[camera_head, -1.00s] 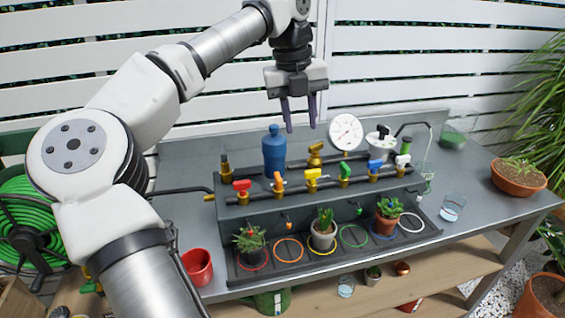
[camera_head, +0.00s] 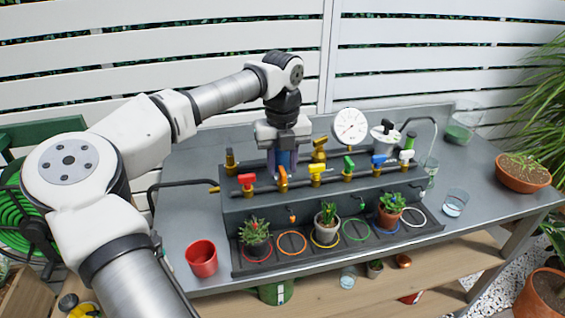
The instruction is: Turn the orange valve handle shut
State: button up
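The orange valve handle (camera_head: 283,177) sits on the pipe manifold, second from the left, between a red handle (camera_head: 246,180) and a yellow handle (camera_head: 317,169). It looks roughly upright. My gripper (camera_head: 282,170) points down just above and behind the handle's top in the picture. I cannot tell whether the fingers touch the handle.
Green (camera_head: 349,163), blue (camera_head: 379,161) and white (camera_head: 406,156) handles continue to the right. A pressure gauge (camera_head: 350,128) stands behind. Potted plants and coloured rings sit on the tray (camera_head: 240,262) below. A red cup (camera_head: 201,258) stands at left.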

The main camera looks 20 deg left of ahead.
jog(key=shift+f, duration=0.4)
jog(key=shift+c, duration=0.4)
grip_shut()
